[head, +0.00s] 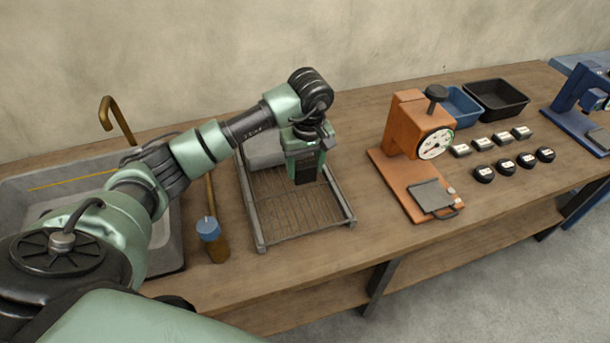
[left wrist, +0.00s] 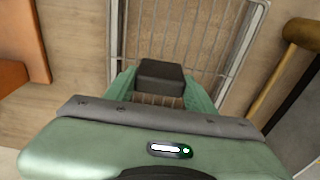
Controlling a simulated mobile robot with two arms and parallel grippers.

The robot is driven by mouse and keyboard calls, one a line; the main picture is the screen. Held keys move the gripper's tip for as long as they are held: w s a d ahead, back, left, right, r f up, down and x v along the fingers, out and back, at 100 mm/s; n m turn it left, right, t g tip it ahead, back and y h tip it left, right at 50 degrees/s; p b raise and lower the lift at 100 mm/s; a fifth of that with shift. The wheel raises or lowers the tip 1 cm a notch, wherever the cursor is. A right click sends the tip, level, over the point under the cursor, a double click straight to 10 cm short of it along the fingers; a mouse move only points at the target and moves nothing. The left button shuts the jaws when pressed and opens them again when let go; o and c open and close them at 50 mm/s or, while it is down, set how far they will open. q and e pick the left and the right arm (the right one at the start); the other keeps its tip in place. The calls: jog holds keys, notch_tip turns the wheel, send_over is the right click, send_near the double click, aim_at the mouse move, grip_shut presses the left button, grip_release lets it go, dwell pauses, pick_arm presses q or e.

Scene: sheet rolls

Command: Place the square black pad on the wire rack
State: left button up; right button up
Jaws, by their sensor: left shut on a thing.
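My left gripper (head: 305,168) points down over the wire rack (head: 262,222), toward its back right part. It is shut on the square black pad (head: 306,176). In the left wrist view the pad (left wrist: 160,76) sits between the green fingers, with the bars of the wire rack (left wrist: 190,28) behind it. I cannot tell whether the pad touches the bars or hangs just above them. My right gripper is not in view.
An orange press with a dial (head: 405,135) stands right of the rack. Black (head: 498,98) and blue (head: 464,106) bins and several small weights are farther right. The rack's front part is clear.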

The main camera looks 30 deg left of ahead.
aim_at(305, 180)
pick_arm(q)
jog(key=shift+d+f, duration=0.1)
jog(key=shift+f, duration=0.4)
notch_tip(305, 180, down, 4)
jog(key=shift+r+p, duration=0.25)
jog(key=shift+p, duration=0.2)
jog(key=shift+f, duration=0.25)
jog(key=o, duration=1.4)
jog(key=shift+o, duration=0.2)
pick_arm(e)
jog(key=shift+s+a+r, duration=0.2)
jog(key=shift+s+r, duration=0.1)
